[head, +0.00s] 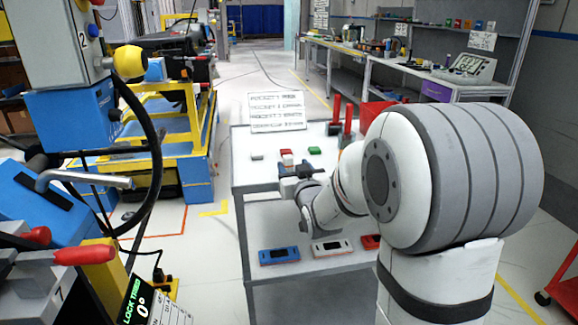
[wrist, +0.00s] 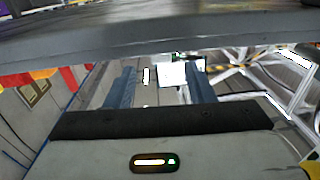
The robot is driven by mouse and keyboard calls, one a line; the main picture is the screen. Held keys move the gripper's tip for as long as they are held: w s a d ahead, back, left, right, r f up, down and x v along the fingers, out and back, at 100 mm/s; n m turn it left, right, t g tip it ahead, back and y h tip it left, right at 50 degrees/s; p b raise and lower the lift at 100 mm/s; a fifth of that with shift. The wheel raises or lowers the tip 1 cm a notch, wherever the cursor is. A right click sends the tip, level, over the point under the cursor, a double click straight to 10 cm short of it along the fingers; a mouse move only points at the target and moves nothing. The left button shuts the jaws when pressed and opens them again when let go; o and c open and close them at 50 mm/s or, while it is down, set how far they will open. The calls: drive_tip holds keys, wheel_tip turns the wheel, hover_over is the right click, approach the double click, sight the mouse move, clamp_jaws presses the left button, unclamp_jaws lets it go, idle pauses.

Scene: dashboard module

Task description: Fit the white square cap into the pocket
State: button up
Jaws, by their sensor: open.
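A small pale, whitish block (head: 257,156), which looks like the white cap, lies on the grey table at the far left. My gripper (head: 290,170) is above the table, to the right of and nearer than this block. In the wrist view my gripper (wrist: 160,80) shows two blue-grey fingers spread apart. A bright white rectangle (wrist: 172,74) shows between them; I cannot tell what it is. A white module (head: 332,247) with a dark recess lies at the table's near side, between a blue module (head: 279,254) and a red module (head: 371,241). Which recess is the pocket is unclear.
A red block (head: 286,152) and a green block (head: 315,151) lie near the table's far side. A text sign (head: 277,111) stands at the back edge. Red upright posts (head: 348,118) stand at the back right. My arm covers the table's right side.

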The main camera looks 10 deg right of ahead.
sight(289, 160)
drive_tip(key=w, duration=0.3)
drive_tip(key=shift+w+a+f, duration=0.1)
drive_tip(key=shift+w+a, duration=0.05)
drive_tip(key=shift+w, duration=0.15)
drive_tip(key=c, duration=1.1)
